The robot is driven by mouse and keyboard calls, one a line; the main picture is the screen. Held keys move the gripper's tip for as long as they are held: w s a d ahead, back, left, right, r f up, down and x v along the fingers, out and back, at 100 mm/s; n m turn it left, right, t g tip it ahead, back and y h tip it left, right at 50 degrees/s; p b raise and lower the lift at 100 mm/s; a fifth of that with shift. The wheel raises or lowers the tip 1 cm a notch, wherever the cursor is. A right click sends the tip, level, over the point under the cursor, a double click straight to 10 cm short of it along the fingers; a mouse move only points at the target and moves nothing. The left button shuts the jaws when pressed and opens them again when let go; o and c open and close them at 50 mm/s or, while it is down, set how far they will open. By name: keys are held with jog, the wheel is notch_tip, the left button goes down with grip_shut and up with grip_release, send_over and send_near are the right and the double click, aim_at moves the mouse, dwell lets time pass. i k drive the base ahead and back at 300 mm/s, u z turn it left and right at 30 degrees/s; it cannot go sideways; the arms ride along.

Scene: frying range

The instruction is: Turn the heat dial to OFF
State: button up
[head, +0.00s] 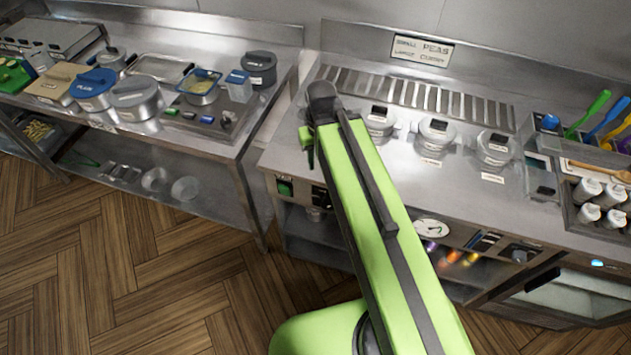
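On the front panel of the right counter, a white round dial face (430,228) with a dark mark shows just right of my arm. A dark round knob (519,256) sits farther right on the same front. I cannot tell which of these is the heat dial, and no OFF lettering is readable. My lime-green arm reaches up across the middle of the view to a dark joint over the counter. A small green and dark part of the wrist shows left of the arm. My gripper is hidden behind the arm, and part of the front panel is covered too.
A green switch (284,187) is on the panel left of my arm. Several lidded pots, including one by the vent (437,131), stand on the right counter (400,175). The left counter holds pots and trays. Wooden floor (120,260) is clear at lower left.

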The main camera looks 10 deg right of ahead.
aim_at(326, 203)
jog(key=i, duration=0.4)
jog(key=u, duration=1.1)
jog(key=k, duration=2.15)
jog(key=u, duration=1.3)
jog(key=i, duration=1)
